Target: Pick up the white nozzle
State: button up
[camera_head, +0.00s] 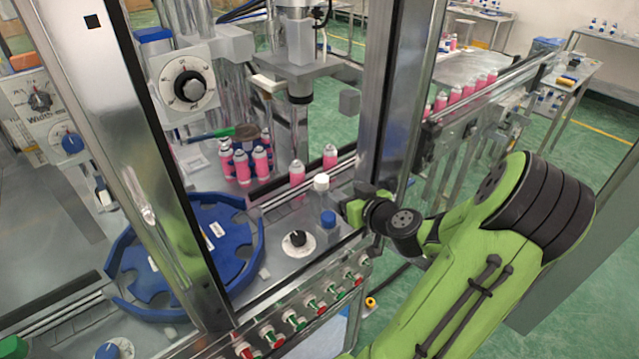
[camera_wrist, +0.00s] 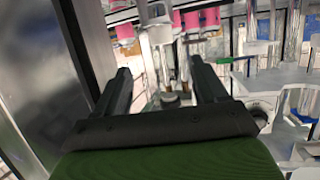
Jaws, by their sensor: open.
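A small white cap-like piece, which looks like the white nozzle (camera_head: 321,182), stands upright on the machine deck behind a blue-topped part. My gripper (camera_head: 352,205) reaches in from the right, just right of and in front of it, apart from it. In the wrist view my gripper (camera_wrist: 160,69) has its two dark fingers spread with nothing held between them. A whitish piece (camera_wrist: 158,35) shows beyond the fingertips; I cannot tell for sure that it is the nozzle.
Pink cans (camera_head: 297,173) stand close behind the nozzle. The blue-topped part (camera_head: 328,219) and a black knob (camera_head: 297,238) are in front. A metal post (camera_head: 392,90) rises behind my gripper. A blue star-wheel (camera_head: 235,245) lies left, and buttons line the front edge.

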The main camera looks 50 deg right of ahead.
aim_at(323, 180)
jog(key=x, duration=0.6)
jog(key=shift+w+p, duration=0.2)
jog(key=shift+p, duration=0.2)
jog(key=p+x, duration=0.1)
jog(key=x, duration=0.5)
jog(key=shift+a+p, duration=0.1)
jog(key=shift+p, duration=0.2)
jog(key=shift+s+r, duration=0.1)
jog(key=shift+c, duration=0.7)
jog(key=c, duration=1)
